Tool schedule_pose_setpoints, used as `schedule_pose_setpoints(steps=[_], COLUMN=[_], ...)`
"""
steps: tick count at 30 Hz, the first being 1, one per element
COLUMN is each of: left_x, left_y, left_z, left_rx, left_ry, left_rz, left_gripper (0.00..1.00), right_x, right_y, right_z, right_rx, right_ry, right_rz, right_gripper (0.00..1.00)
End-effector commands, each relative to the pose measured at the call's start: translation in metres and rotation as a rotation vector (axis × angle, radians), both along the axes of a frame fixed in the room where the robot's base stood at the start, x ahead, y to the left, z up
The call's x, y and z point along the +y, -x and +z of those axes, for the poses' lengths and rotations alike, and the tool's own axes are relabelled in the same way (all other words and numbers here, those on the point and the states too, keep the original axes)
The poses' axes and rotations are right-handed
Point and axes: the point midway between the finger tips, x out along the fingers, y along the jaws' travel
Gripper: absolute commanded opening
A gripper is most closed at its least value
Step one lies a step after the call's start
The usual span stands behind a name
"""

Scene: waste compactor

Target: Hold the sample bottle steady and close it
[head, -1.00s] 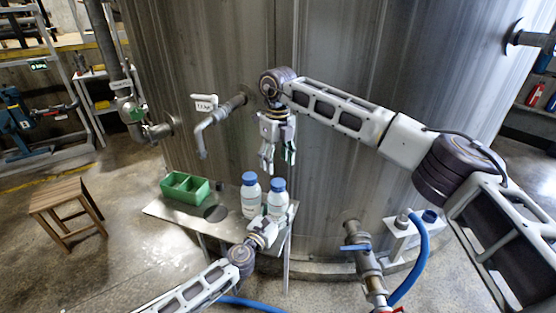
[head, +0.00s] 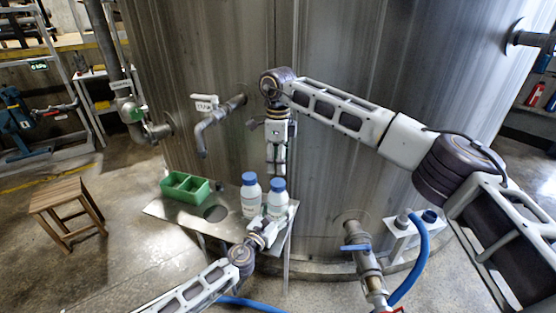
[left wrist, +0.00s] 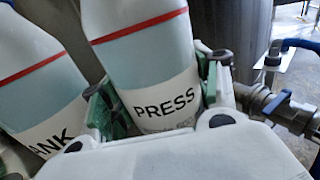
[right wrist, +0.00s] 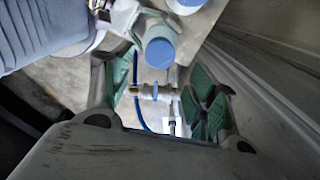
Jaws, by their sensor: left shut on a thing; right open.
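The sample bottle marked PRESS (left wrist: 165,104) stands upright on the bench, with a blue cap (head: 278,184) on its top. My left gripper (head: 264,232) is shut around its lower body; in the left wrist view the green-padded fingers sit on both sides of it. My right gripper (head: 277,168) points down just above this cap, its fingers edge-on to the head camera. In the right wrist view the cap (right wrist: 159,53) shows between and beyond the open fingers, with nothing gripped. I cannot tell how tightly the cap sits.
A second blue-capped bottle (head: 250,198), its label partly reading "ANK", stands close at the left. A green divided box (head: 185,187) lies further left on the metal bench (head: 165,213). A tap (head: 213,124) sticks out of the large tank behind. A blue-handled valve (head: 362,255) is at the right.

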Motion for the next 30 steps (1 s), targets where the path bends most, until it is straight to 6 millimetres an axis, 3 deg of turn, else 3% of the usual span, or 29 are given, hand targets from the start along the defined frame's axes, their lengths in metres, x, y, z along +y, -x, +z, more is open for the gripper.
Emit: schedule_pose_setpoints(steps=[17,30], left_x=[0.000,0.000], left_y=[0.000,0.000], left_z=[0.000,0.000], left_rx=[0.000,0.000], left_ry=[-0.001,-0.001], left_rz=[0.000,0.000], left_gripper=[0.00,0.00], right_x=[0.000,0.000], right_y=[0.000,0.000], right_z=[-0.002,-0.039], right_rx=[0.000,0.002], right_ry=[0.000,0.001], right_rz=[0.020,0.019], right_gripper=[0.59,0.59])
